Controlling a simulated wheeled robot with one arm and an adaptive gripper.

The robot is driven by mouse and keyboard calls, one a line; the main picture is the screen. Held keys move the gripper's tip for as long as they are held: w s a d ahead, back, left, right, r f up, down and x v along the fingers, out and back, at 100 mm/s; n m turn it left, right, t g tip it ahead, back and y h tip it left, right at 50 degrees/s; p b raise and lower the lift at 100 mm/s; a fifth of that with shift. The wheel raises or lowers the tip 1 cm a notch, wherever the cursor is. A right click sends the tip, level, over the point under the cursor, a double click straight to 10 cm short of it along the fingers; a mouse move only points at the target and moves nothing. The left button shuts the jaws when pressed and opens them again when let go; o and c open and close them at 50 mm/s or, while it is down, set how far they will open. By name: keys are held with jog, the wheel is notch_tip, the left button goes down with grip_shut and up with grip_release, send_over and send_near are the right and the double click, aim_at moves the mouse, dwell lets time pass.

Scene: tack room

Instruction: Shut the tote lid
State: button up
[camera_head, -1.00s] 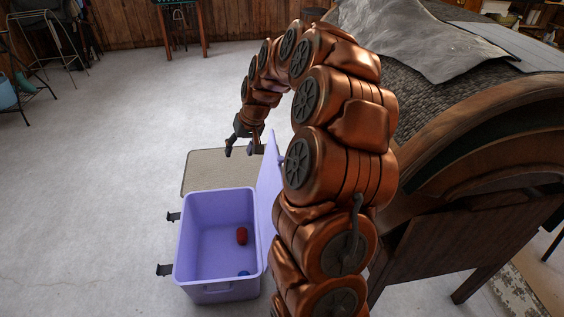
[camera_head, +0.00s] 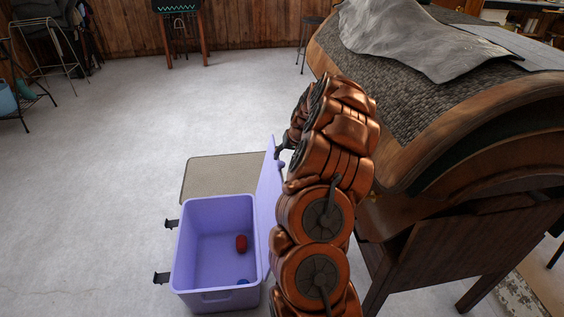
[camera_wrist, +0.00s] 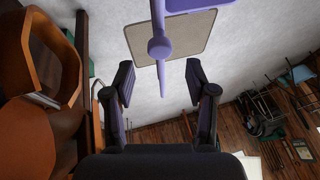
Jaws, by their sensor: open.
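The purple tote (camera_head: 217,240) stands on the floor with its lid (camera_head: 266,195) raised upright along its right side. A round purple knob (camera_head: 281,164) sticks out from the lid's outer face. My gripper (camera_wrist: 159,75) is open and empty. In the head view it is mostly hidden behind my arm, with dark finger parts (camera_head: 283,150) showing by the lid's upper right. In the wrist view the lid shows edge-on (camera_wrist: 157,14), the knob (camera_wrist: 160,48) faces me, and the lid's far end shows between the fingers. I cannot tell whether anything touches.
A red item (camera_head: 241,243) and a small blue item (camera_head: 243,281) lie inside the tote. Black latches (camera_head: 162,277) stick out on its left. A beige mat (camera_head: 215,174) lies behind it. A large wooden piece (camera_head: 460,150) stands close on the right.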

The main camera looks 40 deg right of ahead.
aim_at(281, 163)
jog(key=shift+x, duration=2.35)
grip_shut()
